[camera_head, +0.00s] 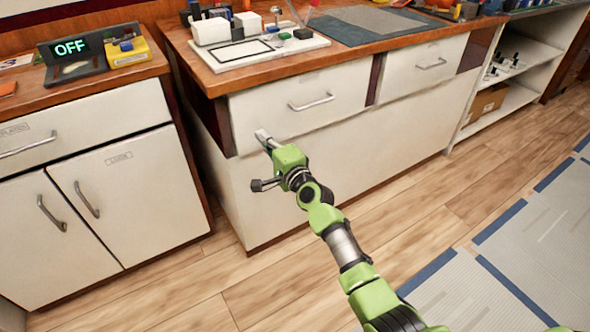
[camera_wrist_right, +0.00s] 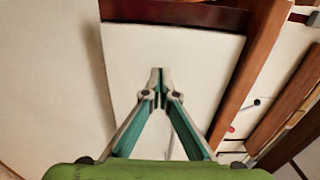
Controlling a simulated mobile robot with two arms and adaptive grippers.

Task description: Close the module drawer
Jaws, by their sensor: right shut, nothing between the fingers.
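A white drawer front (camera_head: 345,82) with a metal bar handle (camera_head: 312,103) is in the middle workbench. It appears to stand somewhat proud of the cabinet, with a dark gap at its left side. I see no label that names it. My right gripper (camera_head: 262,138) is at the drawer's lower left corner, left of and below the handle, with its fingers together and empty. In the right wrist view the closed fingertips (camera_wrist_right: 157,80) are over a white panel (camera_wrist_right: 200,60). I cannot tell whether they touch it. My left gripper is not in view.
A second drawer (camera_head: 425,66) is to the right and looks shut. The left cabinet (camera_head: 130,190) has a drawer and doors with handles. A white tray (camera_head: 259,52) and small parts stand on the wooden top. Open shelves (camera_head: 520,60) are at right.

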